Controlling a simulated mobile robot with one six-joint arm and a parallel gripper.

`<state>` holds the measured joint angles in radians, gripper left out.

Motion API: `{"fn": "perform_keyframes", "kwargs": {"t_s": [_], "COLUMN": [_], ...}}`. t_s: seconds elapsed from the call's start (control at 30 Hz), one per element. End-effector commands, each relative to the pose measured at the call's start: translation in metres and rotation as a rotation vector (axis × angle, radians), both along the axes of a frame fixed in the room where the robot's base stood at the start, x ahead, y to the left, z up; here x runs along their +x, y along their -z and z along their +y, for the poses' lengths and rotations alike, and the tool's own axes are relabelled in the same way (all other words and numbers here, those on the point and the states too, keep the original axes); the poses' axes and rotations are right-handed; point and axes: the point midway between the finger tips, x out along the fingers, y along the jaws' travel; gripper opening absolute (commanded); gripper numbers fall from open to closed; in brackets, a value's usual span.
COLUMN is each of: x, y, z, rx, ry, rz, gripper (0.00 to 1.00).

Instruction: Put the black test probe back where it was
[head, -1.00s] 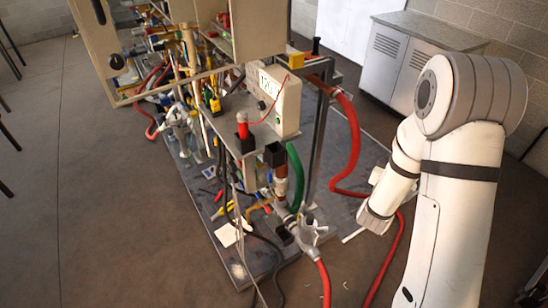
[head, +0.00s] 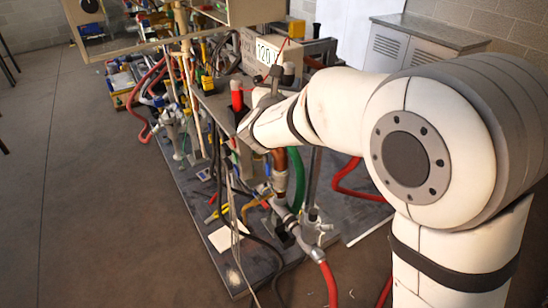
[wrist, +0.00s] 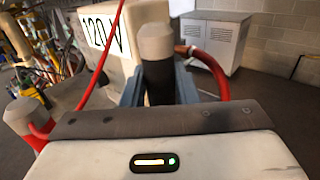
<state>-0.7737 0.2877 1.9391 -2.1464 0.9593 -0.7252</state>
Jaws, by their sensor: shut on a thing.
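The black test probe (wrist: 158,80), dark with a pale rounded top, stands upright between my gripper's two grey-blue fingers (wrist: 158,88) in the wrist view. My gripper is shut on it. In the head view my gripper (head: 268,97) is beside the bench shelf, and the probe (head: 288,75) shows just behind it. My arm hides its lower end and the place below it, so I cannot tell whether it touches a holder. The red test probe (head: 237,97) stands upright to the left; it is also at the lower left of the wrist view (wrist: 28,118).
The meter box marked 120 V (head: 262,48) is just behind the probes, with a thin red lead. Red hoses (head: 347,180), a green hose (head: 297,180) and pipes crowd the bench (head: 205,235). A grey cabinet (head: 400,50) stands behind right. Floor at left is clear.

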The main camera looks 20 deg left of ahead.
Motion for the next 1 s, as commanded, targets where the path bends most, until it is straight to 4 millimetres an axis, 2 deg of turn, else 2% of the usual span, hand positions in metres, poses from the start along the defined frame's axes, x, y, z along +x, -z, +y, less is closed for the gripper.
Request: {"fn": "perform_keyframes", "kwargs": {"t_s": [0.03,0.1,0.23,0.5,0.67,0.9,1.0], "x": [-0.006,-0.012,-0.017,-0.017,-0.017,-0.017,-0.017], "y": [-0.001,-0.006,-0.003,0.043,0.055,0.086,0.089], "z": [0.013,0.023,0.032,0.033,0.033,0.033,0.033], "rx": [0.002,0.001,-0.003,-0.005,-0.005,-0.005,-0.002], "ry": [-0.022,-0.042,-0.058,-0.059,-0.060,-0.060,-0.060], "rz": [-0.003,-0.002,0.001,0.001,0.001,0.000,-0.001], "gripper": [0.12,0.12,0.12,0.12,0.12,0.12,0.12]}}
